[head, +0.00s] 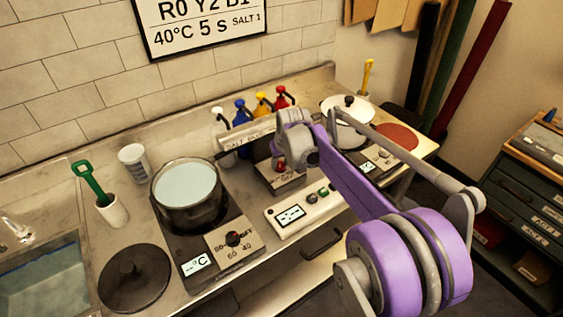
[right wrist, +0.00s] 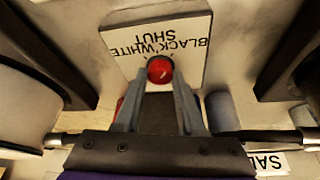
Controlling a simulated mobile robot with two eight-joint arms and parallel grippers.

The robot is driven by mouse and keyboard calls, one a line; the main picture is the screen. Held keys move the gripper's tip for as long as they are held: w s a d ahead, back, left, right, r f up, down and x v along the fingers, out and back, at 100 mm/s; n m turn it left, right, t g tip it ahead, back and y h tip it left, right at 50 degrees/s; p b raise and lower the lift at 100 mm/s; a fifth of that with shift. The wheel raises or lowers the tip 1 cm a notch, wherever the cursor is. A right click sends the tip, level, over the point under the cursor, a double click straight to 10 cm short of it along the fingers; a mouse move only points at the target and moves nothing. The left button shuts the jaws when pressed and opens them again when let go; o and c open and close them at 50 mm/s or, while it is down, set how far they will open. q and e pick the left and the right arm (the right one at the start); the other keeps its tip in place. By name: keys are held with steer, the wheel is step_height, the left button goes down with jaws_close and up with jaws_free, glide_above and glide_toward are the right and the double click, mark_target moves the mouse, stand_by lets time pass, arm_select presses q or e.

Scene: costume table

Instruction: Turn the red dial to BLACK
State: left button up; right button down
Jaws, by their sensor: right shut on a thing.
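The red dial (right wrist: 160,70) sits on a pale label plate (right wrist: 185,30) in the right wrist view. The words BLACK, WHITE and SHUT on the plate read upside down there. A small pale mark shows on the dial, but I cannot tell which word it points to. My right gripper (right wrist: 160,84) is shut on the dial, one grey finger on each side. In the head view a bit of the red dial (head: 280,167) shows below my right wrist, and my arm hides much of its box. My left gripper is not in view.
A pot of pale liquid (head: 187,188) stands on a hot plate with a dial (head: 233,239) left of my arm. Pump bottles (head: 262,104) stand behind. A white lidded pot (head: 346,109) is at the right. A control box (head: 303,211) lies in front.

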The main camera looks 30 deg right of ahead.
steer(key=shift+a+m, duration=0.1)
steer(key=shift+m, duration=0.5)
steer(key=shift+h, duration=0.3)
steer(key=c, duration=0.5)
jaws_free()
steer(key=v, duration=1)
steer(key=shift+r, duration=0.45)
